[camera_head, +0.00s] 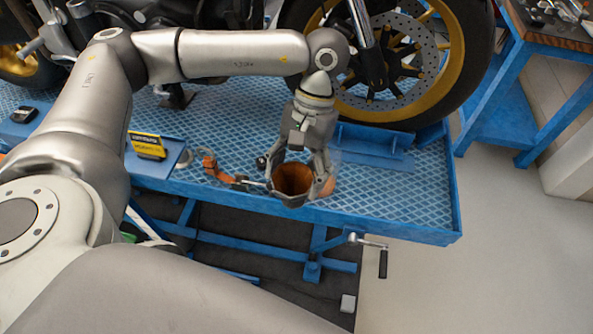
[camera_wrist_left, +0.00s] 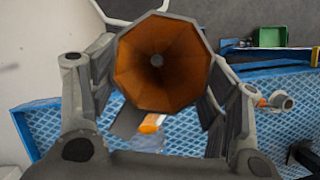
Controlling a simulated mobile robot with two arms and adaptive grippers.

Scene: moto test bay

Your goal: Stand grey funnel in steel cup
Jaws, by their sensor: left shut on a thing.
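The grey funnel (camera_head: 293,181), orange-brown inside, is held by my left gripper (camera_head: 298,172) over the front edge of the blue lift platform. In the left wrist view the funnel's wide mouth (camera_wrist_left: 162,62) faces the camera, between the two fingers of my left gripper (camera_wrist_left: 160,108). The fingers are shut on it. My right gripper is not in view.
A motorcycle wheel (camera_head: 455,60) stands behind the gripper. An orange-and-grey tool (camera_head: 213,168) lies left of the funnel. A black-and-yellow box (camera_head: 147,146) stands farther left. The patterned platform (camera_head: 405,195) is clear at the right; a crank handle (camera_head: 382,262) sticks out below.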

